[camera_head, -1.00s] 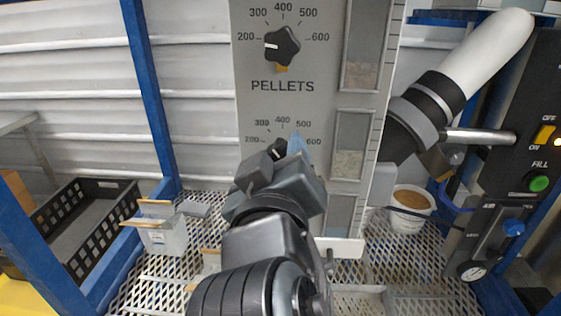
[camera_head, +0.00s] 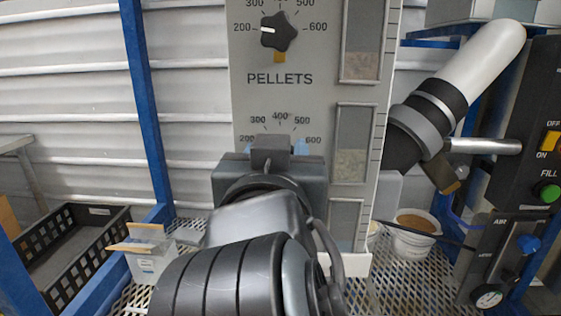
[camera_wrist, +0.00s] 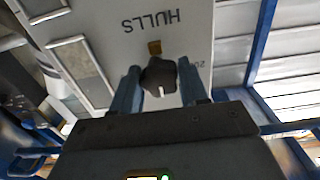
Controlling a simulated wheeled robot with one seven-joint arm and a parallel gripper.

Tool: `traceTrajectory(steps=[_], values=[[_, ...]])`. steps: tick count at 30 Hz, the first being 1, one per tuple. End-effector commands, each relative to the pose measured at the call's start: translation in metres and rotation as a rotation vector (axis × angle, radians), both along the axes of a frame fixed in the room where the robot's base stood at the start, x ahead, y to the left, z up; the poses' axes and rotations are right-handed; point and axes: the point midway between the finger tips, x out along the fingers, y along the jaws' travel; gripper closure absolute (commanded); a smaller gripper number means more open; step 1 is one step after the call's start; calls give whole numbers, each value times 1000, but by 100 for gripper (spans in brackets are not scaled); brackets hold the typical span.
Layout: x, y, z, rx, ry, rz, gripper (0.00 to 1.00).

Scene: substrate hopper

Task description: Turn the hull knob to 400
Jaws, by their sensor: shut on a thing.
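The hull knob (camera_wrist: 158,78) is black with a white pointer line. It sits between the two blue fingers of my gripper (camera_wrist: 158,82), which is shut on it. The panel appears upside down in the wrist view, with the word HULLS beyond the knob. The pointer line faces away from that word and the small orange tab (camera_wrist: 154,47), roughly toward the top of the dial. The exact number it meets is hidden. In the head view my gripper (camera_head: 273,148) covers the hull knob; the lower 200–600 scale (camera_head: 280,118) shows above it.
The pellets knob (camera_head: 279,32) is above on the same grey panel (camera_head: 300,95), pointing near 200. Sight windows (camera_head: 354,140) line its right side. A white pipe (camera_head: 482,65) and a bucket (camera_head: 414,232) are right. A black crate (camera_head: 60,245) and small box (camera_head: 147,255) are left.

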Motion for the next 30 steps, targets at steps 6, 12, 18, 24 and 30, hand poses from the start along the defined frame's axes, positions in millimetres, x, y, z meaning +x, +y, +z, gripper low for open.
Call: traceTrajectory(steps=[6, 12, 18, 24, 30], values=[[0, 0, 0, 13, 1, 1, 87], [0, 0, 0, 12, 2, 1, 87], [0, 0, 0, 12, 1, 1, 42], [0, 0, 0, 12, 1, 0, 31], [-2, 0, 0, 12, 0, 1, 31]])
